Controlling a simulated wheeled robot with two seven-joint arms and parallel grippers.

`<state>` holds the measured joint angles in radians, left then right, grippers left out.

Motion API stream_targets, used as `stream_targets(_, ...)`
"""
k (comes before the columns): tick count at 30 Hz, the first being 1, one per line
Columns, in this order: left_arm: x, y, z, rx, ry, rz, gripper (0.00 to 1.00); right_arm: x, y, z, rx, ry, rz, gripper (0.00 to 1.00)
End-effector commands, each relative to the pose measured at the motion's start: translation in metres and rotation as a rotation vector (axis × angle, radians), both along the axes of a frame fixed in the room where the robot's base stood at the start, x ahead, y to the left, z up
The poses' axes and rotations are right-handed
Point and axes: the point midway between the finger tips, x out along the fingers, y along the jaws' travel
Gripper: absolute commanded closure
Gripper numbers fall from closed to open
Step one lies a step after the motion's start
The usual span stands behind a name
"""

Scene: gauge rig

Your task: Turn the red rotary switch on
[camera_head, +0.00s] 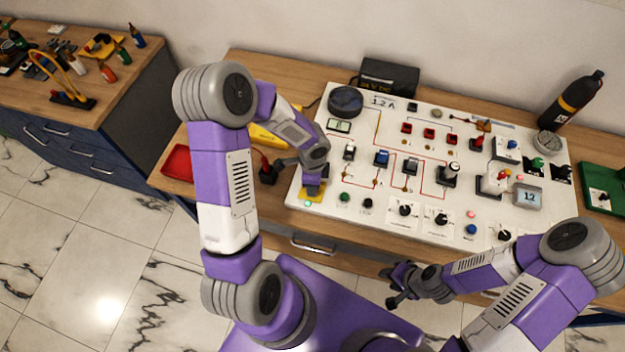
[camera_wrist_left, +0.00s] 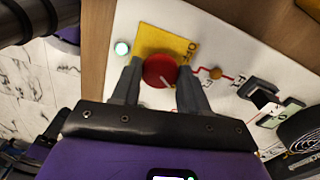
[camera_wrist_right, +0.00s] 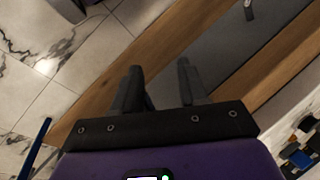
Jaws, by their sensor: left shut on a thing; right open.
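The red rotary switch (camera_wrist_left: 159,71) is a round red knob with a pale pointer line, on a yellow plate (camera_wrist_left: 172,42) with lettering at the panel's edge. In the left wrist view my left gripper (camera_wrist_left: 160,82) has one finger on each side of the knob and is shut on it. In the head view the left gripper (camera_head: 312,186) is over the yellow plate (camera_head: 303,197) at the panel's left front corner and hides the knob.

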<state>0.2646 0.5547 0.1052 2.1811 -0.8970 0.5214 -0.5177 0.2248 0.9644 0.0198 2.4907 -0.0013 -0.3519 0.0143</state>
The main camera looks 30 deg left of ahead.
Motion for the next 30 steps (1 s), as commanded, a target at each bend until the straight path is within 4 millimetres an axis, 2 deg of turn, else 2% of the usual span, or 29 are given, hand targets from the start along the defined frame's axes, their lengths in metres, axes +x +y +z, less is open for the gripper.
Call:
stream_targets(12, 0.0012, -0.0002, 0.0010, -0.001, -0.004, -0.176, 0.86, 0.0000, 0.0000, 0.0065, 0.000, 0.000, 0.000, 0.57)
stream_targets(28, 0.0013, -0.0003, 0.0008, 0.000, -0.004, -0.199, 0.86, 0.0000, 0.0000, 0.0069, 0.000, 0.000, 0.000, 0.57)
stream_targets(29, 0.0013, -0.0003, 0.0008, 0.000, -0.004, -0.199, 0.53, 0.0000, 0.0000, 0.0069, 0.000, 0.000, 0.000, 0.57)
stream_targets(30, 0.0013, -0.0003, 0.0008, 0.000, -0.004, -0.199, 0.47, 0.0000, 0.0000, 0.0068, 0.000, 0.000, 0.000, 0.57)
